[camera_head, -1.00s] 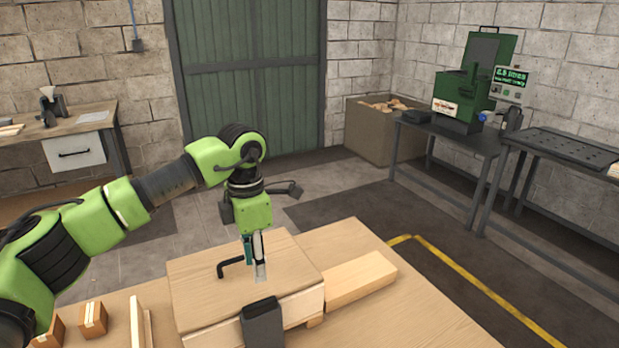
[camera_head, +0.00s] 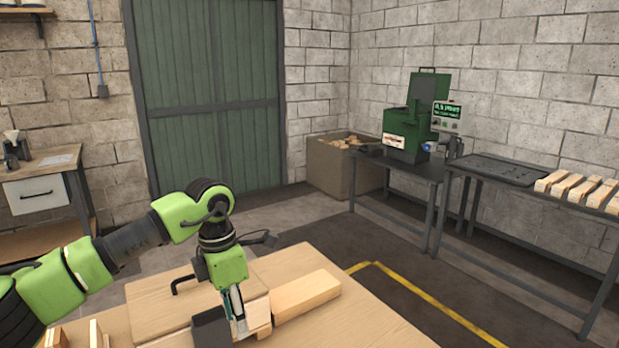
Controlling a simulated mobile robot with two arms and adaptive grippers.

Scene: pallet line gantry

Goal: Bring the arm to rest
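My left arm, green and black, comes in from the left edge. My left gripper (camera_head: 236,318) points down at the bottom centre, over the near right part of a wooden box-like block (camera_head: 150,290) on the wooden bench. Its two narrow fingers, one teal and one pale, are seen close together, and their gap is not clear. I see nothing held between them. The fingertips appear just right of a dark grey block (camera_head: 211,330); whether they touch anything I cannot tell. My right gripper is not in view.
A black bent handle (camera_head: 184,284) stands on the wooden block. A timber piece (camera_head: 305,294) lies right of the gripper. The bench's right part (camera_head: 365,325) is clear. Beyond are yellow floor lines, a green machine (camera_head: 408,130) and a table with wooden blocks (camera_head: 578,187).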

